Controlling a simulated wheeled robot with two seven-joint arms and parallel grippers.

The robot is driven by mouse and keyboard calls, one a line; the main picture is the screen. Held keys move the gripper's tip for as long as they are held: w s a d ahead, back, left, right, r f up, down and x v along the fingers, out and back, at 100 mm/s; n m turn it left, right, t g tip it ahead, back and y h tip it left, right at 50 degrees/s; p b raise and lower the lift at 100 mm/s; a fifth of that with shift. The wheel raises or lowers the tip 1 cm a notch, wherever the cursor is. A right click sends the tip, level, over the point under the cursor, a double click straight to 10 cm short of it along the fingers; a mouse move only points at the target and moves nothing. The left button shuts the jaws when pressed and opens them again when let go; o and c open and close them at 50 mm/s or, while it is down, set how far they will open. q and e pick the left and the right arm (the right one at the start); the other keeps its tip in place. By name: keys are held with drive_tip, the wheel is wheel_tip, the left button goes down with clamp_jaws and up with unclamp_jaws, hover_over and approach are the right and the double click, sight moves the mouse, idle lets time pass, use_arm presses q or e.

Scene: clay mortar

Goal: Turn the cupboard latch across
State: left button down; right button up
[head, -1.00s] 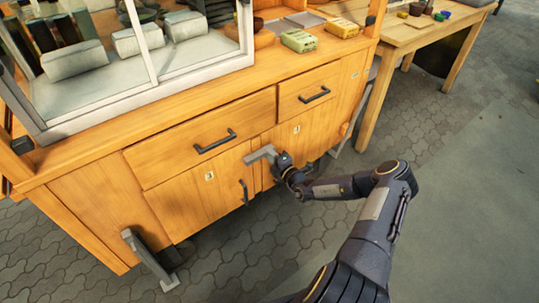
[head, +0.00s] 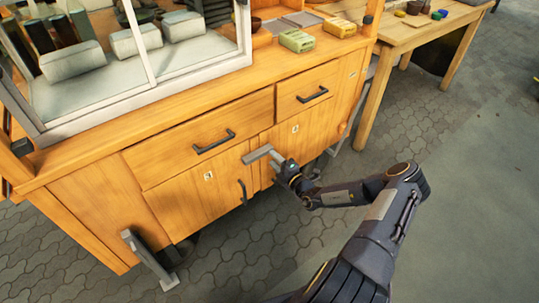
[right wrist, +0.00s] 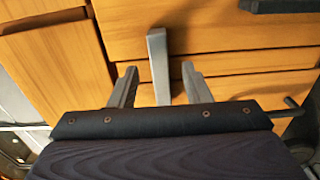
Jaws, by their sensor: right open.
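The grey bar-shaped latch (head: 256,155) is on the front of the wooden cupboard (head: 190,190), near the top of the seam between its two lower doors. It also shows in the right wrist view (right wrist: 158,62) as a straight grey bar. My right gripper (head: 278,160) is beside the latch's right end in the head view. In the right wrist view its two grey fingers (right wrist: 160,85) are apart, with the bar showing between them. I cannot tell whether a finger touches it. My left gripper is not in view.
Dark handles are on the left drawer (head: 215,142), the right drawer (head: 314,95) and the left door (head: 243,192). A grey angled support (head: 148,258) stands at the cupboard's lower left. A wooden table (head: 420,35) is at the upper right. The paved floor on the right is free.

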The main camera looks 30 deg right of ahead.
drive_tip(key=shift+s+d, duration=0.1)
drive_tip(key=shift+s, duration=1.6)
drive_tip(key=s+a+r+n+g+y, duration=0.3)
drive_tip(key=a+r+n+g+y, duration=0.25)
drive_tip(key=a+r+n, duration=0.65)
drive_tip(key=s+a+r+n+g+y, duration=0.3)
drive_tip(key=a+r+n+g+y, duration=0.4)
drive_tip(key=n, duration=0.8)
drive_tip(key=s+a+r+n+h, duration=0.1)
drive_tip(key=s+r+n+h, duration=0.4)
drive_tip(key=s+n, duration=0.7)
drive_tip(key=s+a+r+n+h, duration=0.1)
drive_tip(key=s+r+n+h, duration=0.4)
drive_tip(key=s+n, duration=0.7)
wheel_tip(320, 180, up, 17)
drive_tip(key=p, duration=1.7)
drive_tip(key=shift+d+n+p, duration=0.2)
drive_tip(key=shift+n+p, duration=0.1)
drive_tip(key=shift+p, duration=0.05)
drive_tip(key=shift+w, duration=0.1)
